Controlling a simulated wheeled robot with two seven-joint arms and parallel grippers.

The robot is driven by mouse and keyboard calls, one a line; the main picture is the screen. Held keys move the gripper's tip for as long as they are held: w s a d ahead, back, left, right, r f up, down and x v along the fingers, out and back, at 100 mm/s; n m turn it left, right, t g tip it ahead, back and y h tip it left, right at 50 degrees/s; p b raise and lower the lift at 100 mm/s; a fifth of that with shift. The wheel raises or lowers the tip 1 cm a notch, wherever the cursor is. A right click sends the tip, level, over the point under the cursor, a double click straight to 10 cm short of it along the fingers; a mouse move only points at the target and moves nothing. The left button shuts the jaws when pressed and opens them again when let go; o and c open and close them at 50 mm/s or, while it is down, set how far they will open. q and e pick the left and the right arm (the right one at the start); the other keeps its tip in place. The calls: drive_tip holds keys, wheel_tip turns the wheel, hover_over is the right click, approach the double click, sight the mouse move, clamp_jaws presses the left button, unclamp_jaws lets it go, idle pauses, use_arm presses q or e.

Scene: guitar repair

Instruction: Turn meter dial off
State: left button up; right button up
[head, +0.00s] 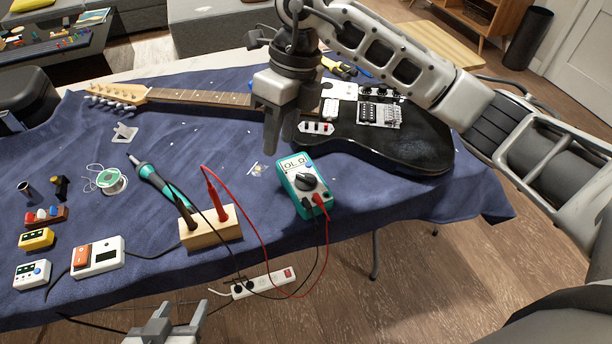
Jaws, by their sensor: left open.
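The multimeter (291,196) is teal and white and lies near the front edge of the blue-covered table. Its screen (294,163) is lit and seems to read OL with an ohm sign. Its black dial (306,182) is in plain view, but its exact pointer position is hard to tell. My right gripper (279,148) points down above the table, behind and left of the meter, apart from the dial. Its finger gap is unclear from this angle. My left gripper (178,313) is at the bottom edge, open, with nothing visible between its fingers.
Red and black leads run from the meter to probes in a wooden block (211,231). A soldering iron (158,184) and solder station (97,257) are to the left. An electric guitar (400,140) lies behind. A power strip (264,284) is below the table edge.

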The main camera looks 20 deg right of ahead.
sight(306, 177)
drive_tip(key=w+d+r+t+h, duration=0.1)
drive_tip(key=w+d+r+h, duration=0.15)
drive_tip(key=d, duration=0.25)
drive_tip(key=shift+m, duration=0.4)
wheel_tip(306, 177, down, 16)
drive_tip(key=shift+s+a+f+p, duration=0.1)
drive_tip(key=shift+s+p, duration=0.05)
drive_tip(key=shift+p, duration=0.3)
